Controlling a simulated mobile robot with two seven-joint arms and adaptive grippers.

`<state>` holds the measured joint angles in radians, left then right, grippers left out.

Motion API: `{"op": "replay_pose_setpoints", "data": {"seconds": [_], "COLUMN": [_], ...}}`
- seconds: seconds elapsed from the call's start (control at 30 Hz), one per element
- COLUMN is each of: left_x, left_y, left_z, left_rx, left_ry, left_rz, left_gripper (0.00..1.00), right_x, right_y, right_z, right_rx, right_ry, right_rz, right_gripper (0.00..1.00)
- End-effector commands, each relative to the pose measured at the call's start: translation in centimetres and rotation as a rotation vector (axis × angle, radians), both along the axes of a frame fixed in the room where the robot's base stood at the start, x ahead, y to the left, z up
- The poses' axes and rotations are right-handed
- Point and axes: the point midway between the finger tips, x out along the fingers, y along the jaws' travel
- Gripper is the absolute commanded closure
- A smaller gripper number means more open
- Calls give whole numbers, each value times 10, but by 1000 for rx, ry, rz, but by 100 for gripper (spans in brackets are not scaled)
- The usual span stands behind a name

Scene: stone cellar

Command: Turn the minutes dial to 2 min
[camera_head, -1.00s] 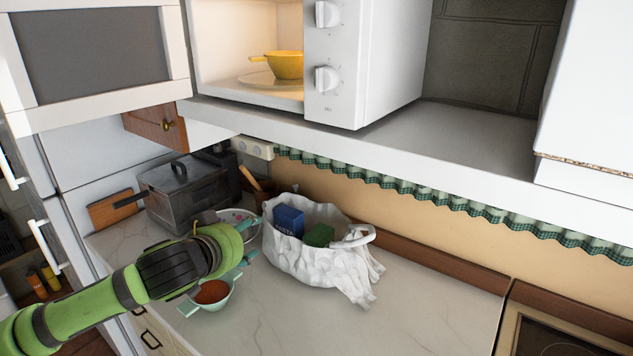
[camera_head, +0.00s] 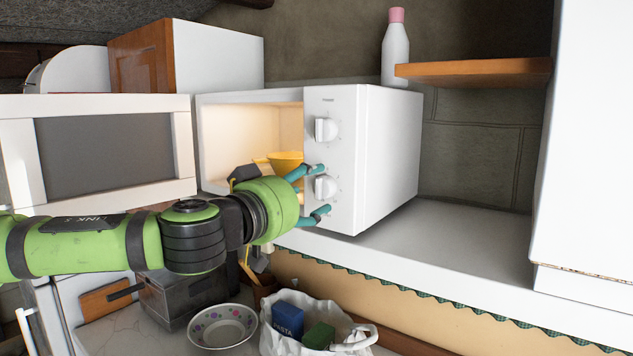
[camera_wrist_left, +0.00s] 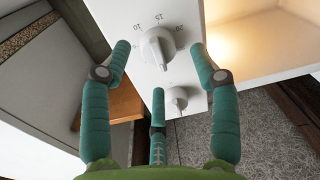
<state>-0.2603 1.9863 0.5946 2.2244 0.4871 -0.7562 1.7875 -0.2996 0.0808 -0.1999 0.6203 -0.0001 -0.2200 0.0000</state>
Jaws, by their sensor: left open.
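The microwave (camera_head: 345,105) is white, with its door (camera_head: 105,145) swung open to the left. Its front panel has two white knobs, an upper knob (camera_head: 326,130) and a lower knob (camera_head: 325,187). In the left wrist view, the minutes dial (camera_wrist_left: 157,47) is the knob with numbers such as 10 and 15 around it; the other knob (camera_wrist_left: 178,98) is farther off. My left gripper (camera_head: 318,190) is open in front of the lower knob, its teal fingers spread around it with gaps visible. I cannot read the dial's setting. My right gripper is not in view.
A yellow bowl (camera_head: 286,160) is inside the lit microwave, behind my left gripper. A white bottle with a pink cap (camera_head: 396,50) stands by a wooden shelf (camera_head: 475,70) at right. A patterned bowl (camera_head: 222,326) and white bag (camera_head: 350,338) are on the counter below.

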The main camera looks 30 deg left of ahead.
Motion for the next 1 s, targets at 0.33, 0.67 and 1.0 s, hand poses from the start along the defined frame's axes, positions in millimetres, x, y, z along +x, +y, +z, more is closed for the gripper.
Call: {"op": "replay_pose_setpoints", "data": {"seconds": [0.33,0.67,1.0], "left_x": [28,29,28], "left_y": [-2,-2,-1], "left_z": [0,-1,2], "left_rx": [2,1,3], "left_ry": [1,0,-6], "left_rz": [0,0,1], "left_gripper": [39,59,95], "right_x": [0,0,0], "right_y": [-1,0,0], "right_z": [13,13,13], "right_rx": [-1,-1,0], "right_ry": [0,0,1], "right_rz": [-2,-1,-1], "right_gripper": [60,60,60]}}
